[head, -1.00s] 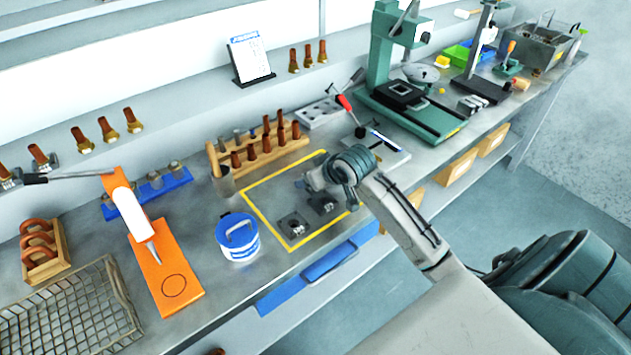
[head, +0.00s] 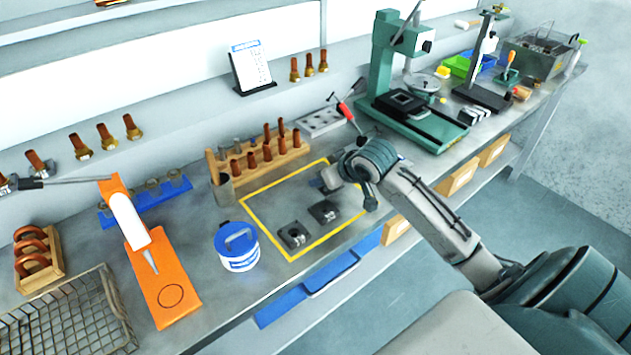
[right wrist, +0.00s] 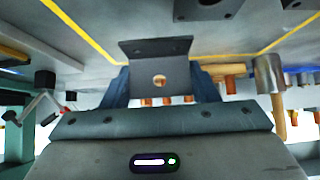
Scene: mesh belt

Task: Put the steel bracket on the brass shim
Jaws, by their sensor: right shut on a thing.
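The steel bracket (right wrist: 180,73), a dark grey bent plate with a round hole, is between the blue-grey fingers of my right gripper (right wrist: 160,88) in the right wrist view. The gripper is shut on it. In the head view my right gripper (head: 328,181) is over the back right part of the yellow-outlined area, and the bracket cannot be made out there. Two dark square pieces, a nearer one (head: 293,236) and a farther one (head: 325,212), lie inside the outline. I cannot make out a brass shim. My left gripper is out of view.
A blue-lidded tub (head: 238,250) stands left of the yellow outline (head: 262,238). A wooden rack of handled tools (head: 262,165) is behind it. A grey holed block (head: 320,122) and a green press (head: 415,120) stand further right. The outline's left part is clear.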

